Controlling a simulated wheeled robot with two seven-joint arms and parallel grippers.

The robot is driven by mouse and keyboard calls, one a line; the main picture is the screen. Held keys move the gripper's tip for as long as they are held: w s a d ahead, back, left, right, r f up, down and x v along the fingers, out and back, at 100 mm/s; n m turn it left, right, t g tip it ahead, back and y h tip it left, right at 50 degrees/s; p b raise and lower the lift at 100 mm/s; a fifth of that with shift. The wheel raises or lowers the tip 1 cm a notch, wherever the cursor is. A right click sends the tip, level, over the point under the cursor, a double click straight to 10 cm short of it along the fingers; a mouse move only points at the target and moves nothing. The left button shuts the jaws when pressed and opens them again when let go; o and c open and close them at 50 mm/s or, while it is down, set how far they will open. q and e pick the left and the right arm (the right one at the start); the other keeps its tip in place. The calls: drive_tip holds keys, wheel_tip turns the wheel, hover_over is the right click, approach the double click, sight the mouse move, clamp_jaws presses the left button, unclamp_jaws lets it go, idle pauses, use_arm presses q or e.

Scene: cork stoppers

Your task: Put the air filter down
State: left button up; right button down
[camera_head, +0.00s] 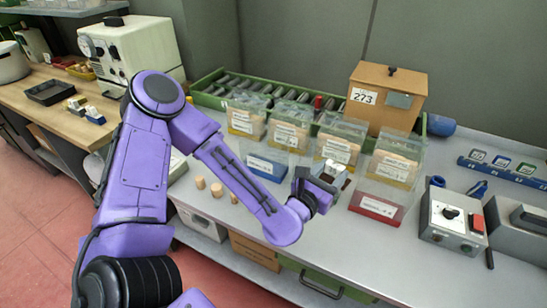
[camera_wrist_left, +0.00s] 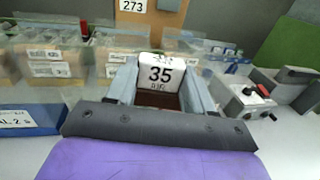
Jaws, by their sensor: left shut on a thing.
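The air filter (camera_wrist_left: 160,73) is a small piece with a white face marked "35" and a smaller line below that seems to read "AIR". It sits between the two grey fingers of my left gripper (camera_wrist_left: 162,88) in the left wrist view. In the head view my left gripper (camera_head: 328,181) is over the grey bench, just in front of the clear bins, shut on the filter (camera_head: 338,170), which shows only as a small pale patch. Whether the filter touches the bench cannot be told. My right gripper is not in view.
Several clear bins with labels (camera_head: 339,142) stand behind the gripper; a red-fronted bin (camera_head: 377,208) is close on its right. A wooden box marked 273 (camera_head: 388,92) stands behind. Cork stoppers (camera_head: 217,189) stand left. A switch box (camera_head: 452,222) is at right. The bench front is partly clear.

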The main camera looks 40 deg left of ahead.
use_arm(q)
drive_tip(key=s+a+f+n+y, duration=0.15)
drive_tip(key=s+a, duration=0.25)
drive_tip(key=a, duration=0.4)
drive_tip(key=s+a+f+n+y, duration=0.15)
drive_tip(key=s+a, duration=0.25)
drive_tip(key=a, duration=0.4)
drive_tip(key=shift+m+y, duration=0.3)
drive_tip(key=w+d+f+b, duration=0.2)
drive_tip(key=w+f+b, duration=0.1)
drive_tip(key=b, duration=0.1)
drive_tip(key=w+d+f+b, duration=0.2)
drive_tip(key=w+d+b, duration=0.1)
drive_tip(key=b, duration=0.1)
drive_tip(key=w+d+f+b, duration=0.3)
drive_tip(key=w+b, duration=0.1)
drive_tip(key=shift+d+f, duration=0.2)
drive_tip(key=shift+f, duration=0.15)
drive_tip(key=shift+w+d+f+b, duration=0.1)
drive_tip(key=shift+w+f+b, duration=0.05)
drive_tip(key=shift+f+b, duration=0.15)
drive_tip(key=shift+w+d+f, duration=0.1)
drive_tip(key=shift+f, duration=0.8)
drive_tip(key=shift+w+d+f, duration=0.1)
drive_tip(key=shift+f, duration=0.75)
drive_tip(key=shift+f+b, duration=0.25)
drive_tip(key=shift+b, duration=0.25)
drive_tip(key=o, duration=1)
drive_tip(key=shift+r, duration=0.1)
drive_tip(key=shift+o, duration=0.2)
